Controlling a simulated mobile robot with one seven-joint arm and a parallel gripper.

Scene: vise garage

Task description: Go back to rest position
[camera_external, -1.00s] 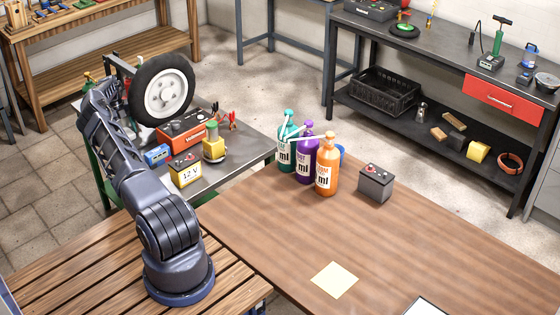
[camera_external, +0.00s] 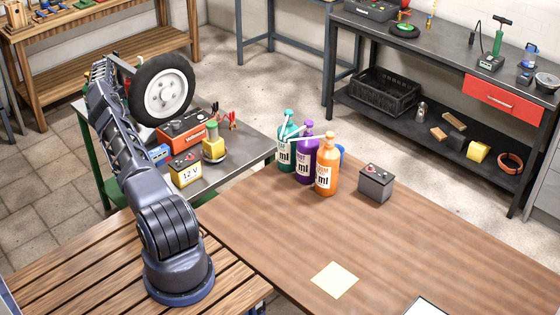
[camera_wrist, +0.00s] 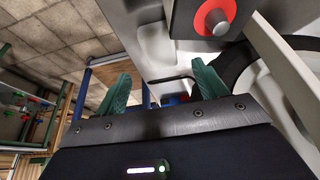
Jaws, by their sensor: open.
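My arm stands on the wooden slatted bench at the left and reaches back toward the wheel (camera_external: 163,92), which has a black tire and a pale rim. In the wrist view my gripper (camera_wrist: 162,88) has two green fingers spread apart with nothing seen held between them. A red round part with a grey knob (camera_wrist: 216,20) and pale metal bars show close beyond the fingers. In the outside view the fingertips are hidden or too small to make out behind my arm, left of the wheel.
The grey side table (camera_external: 243,153) holds a red charger (camera_external: 187,127), a yellow 12 V battery (camera_external: 186,171) and a yellow-green item (camera_external: 213,146). The brown table (camera_external: 270,225) holds several bottles, a dark battery (camera_external: 376,183) and a yellow note (camera_external: 334,280). Its middle is largely clear.

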